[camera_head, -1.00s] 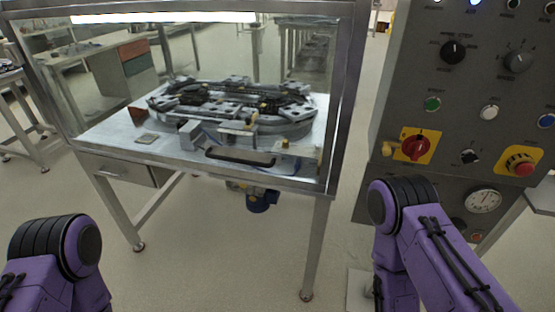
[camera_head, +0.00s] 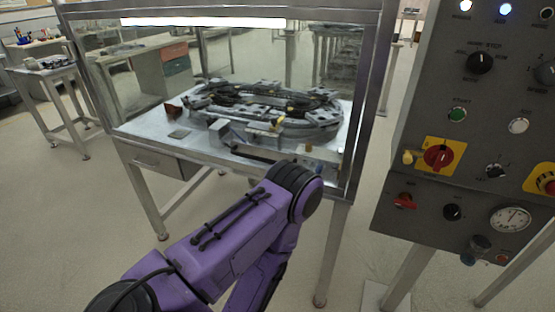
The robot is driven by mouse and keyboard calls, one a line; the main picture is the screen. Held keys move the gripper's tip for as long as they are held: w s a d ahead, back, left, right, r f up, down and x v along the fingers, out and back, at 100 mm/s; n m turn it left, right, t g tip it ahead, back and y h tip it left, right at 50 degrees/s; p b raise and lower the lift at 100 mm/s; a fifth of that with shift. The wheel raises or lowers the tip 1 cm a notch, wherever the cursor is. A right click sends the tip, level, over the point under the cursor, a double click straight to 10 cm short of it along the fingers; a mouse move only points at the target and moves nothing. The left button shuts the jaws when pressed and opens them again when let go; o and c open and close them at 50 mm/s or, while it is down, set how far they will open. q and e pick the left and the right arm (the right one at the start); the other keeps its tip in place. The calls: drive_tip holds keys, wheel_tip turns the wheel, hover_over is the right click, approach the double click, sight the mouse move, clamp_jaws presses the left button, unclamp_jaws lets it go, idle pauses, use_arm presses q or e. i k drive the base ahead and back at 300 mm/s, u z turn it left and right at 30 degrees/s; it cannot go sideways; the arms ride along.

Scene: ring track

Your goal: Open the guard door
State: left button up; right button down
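The guard door (camera_head: 300,75) is the clear front pane of the metal-framed enclosure, and it looks closed. Its dark handle (camera_head: 243,153) runs along the lower edge; my purple arm hides its right part. Behind the pane, the ring track (camera_head: 265,105) sits on a light table top. The purple arm comes in from the lower left, so I take it as my left one. Its black-banded joint is in front of the enclosure's lower edge; whether it touches is unclear. Neither gripper is visible, and the right arm is out of view.
A grey control panel (camera_head: 480,120) with knobs, buttons, a red rotary switch (camera_head: 438,157) and a gauge (camera_head: 510,219) stands close on the right. A side table (camera_head: 45,70) is at the left. The floor (camera_head: 60,240) at the lower left is clear.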

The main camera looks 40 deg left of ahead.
sight(370, 18)
drive_tip(key=k, duration=0.65)
drive_tip(key=u, duration=0.7)
drive_tip(key=i, duration=0.5)
drive_tip(key=u, duration=0.05)
